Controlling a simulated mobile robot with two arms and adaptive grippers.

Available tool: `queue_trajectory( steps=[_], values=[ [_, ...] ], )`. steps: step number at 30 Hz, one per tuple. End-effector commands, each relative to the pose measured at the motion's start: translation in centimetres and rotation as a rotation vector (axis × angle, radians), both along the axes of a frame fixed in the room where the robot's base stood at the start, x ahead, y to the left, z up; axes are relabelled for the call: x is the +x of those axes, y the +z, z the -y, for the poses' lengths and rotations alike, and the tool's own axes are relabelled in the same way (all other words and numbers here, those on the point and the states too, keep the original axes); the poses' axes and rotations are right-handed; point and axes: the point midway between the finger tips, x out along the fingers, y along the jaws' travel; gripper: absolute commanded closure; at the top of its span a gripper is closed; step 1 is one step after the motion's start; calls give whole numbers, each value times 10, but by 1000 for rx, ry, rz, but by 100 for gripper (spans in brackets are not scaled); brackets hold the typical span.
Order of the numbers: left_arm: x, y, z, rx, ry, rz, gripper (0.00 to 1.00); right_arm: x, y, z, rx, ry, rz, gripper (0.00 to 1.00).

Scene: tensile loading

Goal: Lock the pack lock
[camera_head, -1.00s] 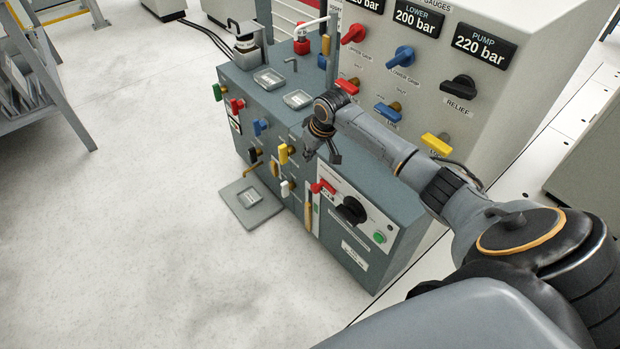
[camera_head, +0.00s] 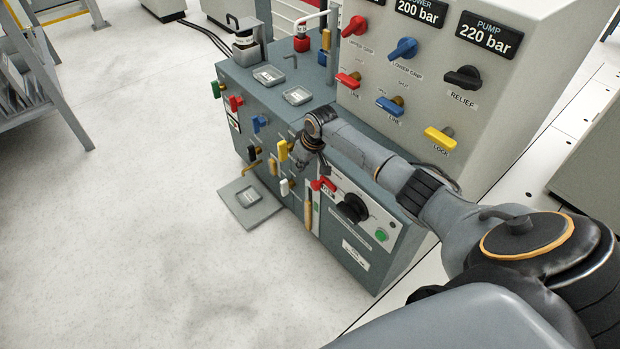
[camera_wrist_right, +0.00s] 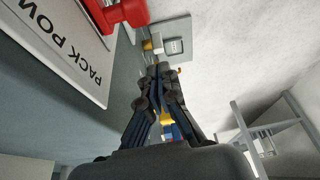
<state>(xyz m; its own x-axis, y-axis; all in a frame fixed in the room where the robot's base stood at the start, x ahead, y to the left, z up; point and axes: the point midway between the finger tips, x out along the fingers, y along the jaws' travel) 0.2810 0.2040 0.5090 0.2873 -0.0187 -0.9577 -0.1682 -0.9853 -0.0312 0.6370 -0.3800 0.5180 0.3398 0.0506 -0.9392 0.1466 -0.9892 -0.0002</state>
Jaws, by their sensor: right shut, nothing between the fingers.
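My right gripper (camera_head: 324,172) is shut and empty, close to the front of the low grey-green box (camera_head: 352,283). A yellow handle (camera_head: 282,150) on that front is just left of the gripper; a red handle (camera_head: 323,184) is just below it. In the right wrist view the shut fingertips (camera_wrist_right: 160,70) point along the panel, apart from a red handle (camera_wrist_right: 120,12) beside a plate reading "PACK POW". A yellow part (camera_wrist_right: 167,119) shows behind the finger links. Another yellow handle (camera_head: 439,139), labelled "LOCK", is on the tall panel. I cannot read a pack lock label.
A black knob (camera_head: 352,208) and a green button (camera_head: 381,234) are right of the red handle. A floor plate (camera_head: 249,201) lies left of the box.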

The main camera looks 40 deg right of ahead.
Motion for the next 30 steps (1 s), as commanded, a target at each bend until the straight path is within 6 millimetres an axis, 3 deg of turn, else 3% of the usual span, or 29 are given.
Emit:
queue_trajectory(
  steps=[4,12,28,30],
  values=[
    [-6,21,-1,0,1,11,60,1,-16,1,-2,-1,-2,100],
    [-2,10,0,0,1,5,60,-30,-18,5,-1,1,-1,100],
    [-1,10,0,-1,1,8,60,-36,-19,5,0,1,-1,100],
    [1,0,0,-1,0,-1,60,-38,-18,5,0,1,-1,100]
  ],
)
